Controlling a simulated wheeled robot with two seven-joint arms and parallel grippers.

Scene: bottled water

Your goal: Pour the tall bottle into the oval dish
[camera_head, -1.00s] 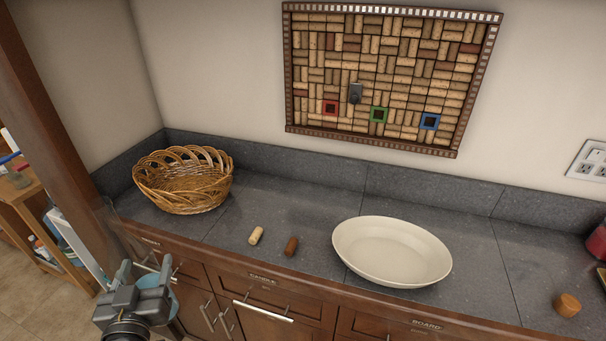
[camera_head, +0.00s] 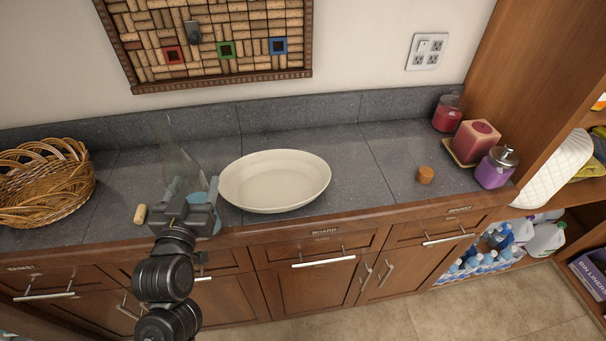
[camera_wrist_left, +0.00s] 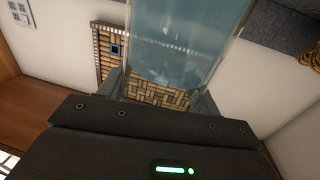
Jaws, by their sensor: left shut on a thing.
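My left gripper (camera_head: 192,200) is shut on the tall clear bottle (camera_head: 182,168). The bottle rises behind the gripper, its narrow upper end toward the upper left, with pale blue low down. In the left wrist view the bottle (camera_wrist_left: 185,45) fills the space between the fingers and looks bluish and see-through. The oval dish (camera_head: 275,182), cream and empty, rests on the counter just right of the gripper and bottle. The gripper hides part of the bottle. My right gripper is not in view.
A wicker basket (camera_head: 45,185) stands at the left. A pale cork (camera_head: 140,214) lies left of the gripper. A brown stopper (camera_head: 425,174), a red candle (camera_head: 474,141) and a purple jar (camera_head: 495,167) are at the right. The counter between dish and stopper is clear.

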